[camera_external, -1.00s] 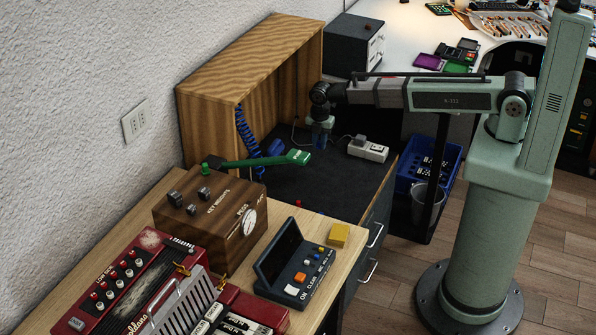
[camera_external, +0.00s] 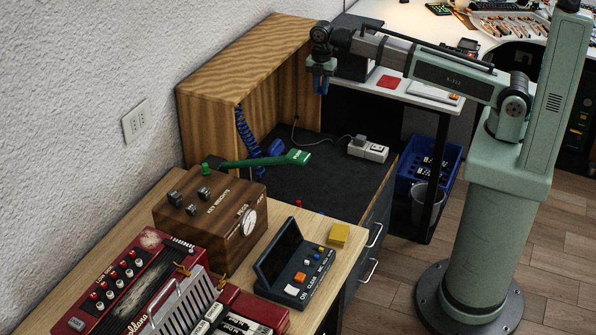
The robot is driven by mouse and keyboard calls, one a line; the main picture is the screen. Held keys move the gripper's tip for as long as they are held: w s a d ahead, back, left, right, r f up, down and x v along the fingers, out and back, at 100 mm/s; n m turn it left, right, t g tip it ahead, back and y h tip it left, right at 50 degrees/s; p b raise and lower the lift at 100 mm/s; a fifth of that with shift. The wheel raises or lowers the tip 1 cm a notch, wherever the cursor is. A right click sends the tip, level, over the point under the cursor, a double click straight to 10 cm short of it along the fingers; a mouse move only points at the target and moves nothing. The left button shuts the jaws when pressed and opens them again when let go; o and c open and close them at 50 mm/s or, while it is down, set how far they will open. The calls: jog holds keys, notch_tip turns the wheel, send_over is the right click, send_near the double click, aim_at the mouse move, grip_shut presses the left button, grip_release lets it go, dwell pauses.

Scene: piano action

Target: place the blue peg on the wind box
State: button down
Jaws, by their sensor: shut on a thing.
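My gripper (camera_external: 321,67) points down, high in front of the wooden hutch's right end. It is shut on a small blue thing, which looks like the blue peg (camera_external: 320,86); the jaws hide part of it. The peg hangs in the air, clear of the dark bench top. No box carries a label I can read as wind box. A brown wooden box (camera_external: 232,225) with knobs, a dial and lettering like "KEY WEIGHTS" stands at the bench's left.
The wooden hutch (camera_external: 250,60) stands against the wall, with a coiled blue cord (camera_external: 245,135). A red accordion (camera_external: 120,285) is at front left.

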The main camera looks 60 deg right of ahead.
notch_tip(320, 180, up, 21)
jog(key=w+a+n, duration=0.4)
jog(key=a+n, duration=0.1)
jog(key=a, duration=1.2)
jog(key=n, duration=1.2)
send_over(240, 202)
jog(key=shift+f, duration=7.55)
jog(key=shift+f, duration=0.1)
